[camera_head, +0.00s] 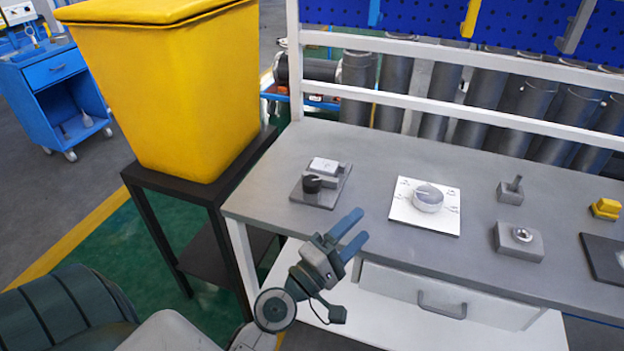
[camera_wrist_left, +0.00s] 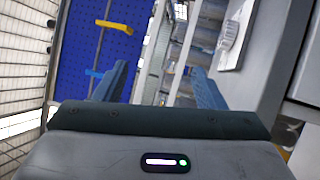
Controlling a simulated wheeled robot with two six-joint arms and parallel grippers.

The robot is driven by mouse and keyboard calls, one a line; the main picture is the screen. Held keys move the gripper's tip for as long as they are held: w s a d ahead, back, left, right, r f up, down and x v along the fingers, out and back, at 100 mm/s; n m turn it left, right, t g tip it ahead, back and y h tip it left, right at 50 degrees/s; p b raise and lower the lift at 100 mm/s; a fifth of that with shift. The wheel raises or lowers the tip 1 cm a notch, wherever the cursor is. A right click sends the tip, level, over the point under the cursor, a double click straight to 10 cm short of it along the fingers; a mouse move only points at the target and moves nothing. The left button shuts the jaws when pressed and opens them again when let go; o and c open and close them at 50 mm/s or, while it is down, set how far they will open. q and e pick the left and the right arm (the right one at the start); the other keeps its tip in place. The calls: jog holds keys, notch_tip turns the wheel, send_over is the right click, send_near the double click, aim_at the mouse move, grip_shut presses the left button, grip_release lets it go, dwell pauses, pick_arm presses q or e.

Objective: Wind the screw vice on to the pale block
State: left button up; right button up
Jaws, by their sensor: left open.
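The screw vice (camera_head: 334,194) is a small grey base with a black knob (camera_head: 312,184) at the near left of the table. The pale block (camera_head: 324,165) sits on it, behind the knob. From this view I cannot tell whether the vice's jaw touches the block. My left gripper (camera_head: 356,228) is open and empty above the table's front edge, to the right of the vice and nearer to me, apart from it. In the left wrist view the two blue fingers (camera_wrist_left: 160,85) stand wide apart with nothing between them. My right gripper is not in view.
A white panel with a round dial (camera_head: 428,198) lies right of the vice; it also shows in the left wrist view (camera_wrist_left: 234,35). Farther right are grey blocks (camera_head: 518,241) and a yellow piece (camera_head: 605,208). A yellow bin (camera_head: 175,90) stands left of the table (camera_head: 260,200).

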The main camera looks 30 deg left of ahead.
pick_arm(q)
jog(key=w+a+r+n+t+y, duration=0.2)
jog(key=a+n+y, duration=0.4)
jog(key=n+y, duration=0.5)
jog(key=n+g+y, duration=0.4)
jog(key=n+g, duration=0.3)
jog(key=n, duration=0.8)
send_near(312, 177)
jog(key=shift+s+d, duration=0.25)
jog(key=shift+w+f+n, duration=0.1)
jog(key=shift+f+n, duration=0.2)
jog(key=shift+n, duration=0.1)
jog(key=shift+w+a, duration=0.15)
jog(key=p+x, duration=0.1)
jog(key=x, duration=0.8)
jog(key=shift+a+f+p, duration=0.1)
jog(key=shift+a+p, duration=0.05)
jog(key=shift+p, duration=0.25)
jog(key=shift+w+a, duration=0.25)
jog(key=shift+w, duration=0.25)
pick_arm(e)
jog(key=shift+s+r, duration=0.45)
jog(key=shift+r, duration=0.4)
